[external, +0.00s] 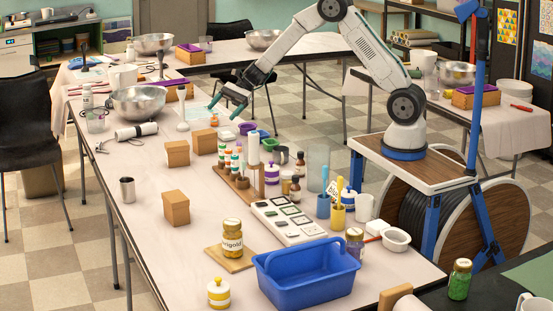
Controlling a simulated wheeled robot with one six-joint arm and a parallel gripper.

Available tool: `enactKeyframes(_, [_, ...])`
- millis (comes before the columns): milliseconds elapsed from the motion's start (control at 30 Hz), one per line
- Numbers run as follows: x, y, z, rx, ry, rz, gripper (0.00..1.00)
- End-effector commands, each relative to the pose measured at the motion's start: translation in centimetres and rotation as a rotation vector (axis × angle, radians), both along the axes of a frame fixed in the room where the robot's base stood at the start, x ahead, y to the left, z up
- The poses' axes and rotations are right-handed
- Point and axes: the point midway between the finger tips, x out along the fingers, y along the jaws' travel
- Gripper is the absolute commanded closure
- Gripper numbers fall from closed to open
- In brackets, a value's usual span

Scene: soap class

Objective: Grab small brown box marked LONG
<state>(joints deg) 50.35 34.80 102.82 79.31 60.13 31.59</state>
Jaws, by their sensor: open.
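Three small brown boxes stand on the long table: one near the middle (177,153), one just right of it (204,142), and one nearer the camera (175,208). No marking LONG can be read on any of them at this size. My gripper (222,107) is open with its fingers pointing down over the far part of the table. It is beyond the boxes and apart from them. Nothing is held between its fingers.
Right of the boxes are a wooden bottle rack (238,186), several jars and a white sample tray (288,221). A blue basket (306,275) is in front. Table around the nearest box is clear.

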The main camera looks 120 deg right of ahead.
Motion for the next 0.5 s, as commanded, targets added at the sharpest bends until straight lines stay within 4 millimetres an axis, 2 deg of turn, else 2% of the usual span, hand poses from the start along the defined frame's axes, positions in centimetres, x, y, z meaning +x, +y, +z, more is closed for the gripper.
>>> enactKeyframes(33, [-0.6, -3.6, -2.6, 0.060, 0.003, -0.097, 0.18])
enactKeyframes(100, [-1.4, -7.7, -5.3, 0.134, -0.004, -0.222, 0.18])
enactKeyframes(200, [-2.8, -12.1, -8.4, 0.218, -0.014, -0.358, 0.18])
enactKeyframes(333, [-4.1, -15.2, -10.6, 0.276, -0.025, -0.456, 0.18])
enactKeyframes(500, [-3.6, -16.0, -11.7, 0.296, -0.027, -0.486, 0.18])
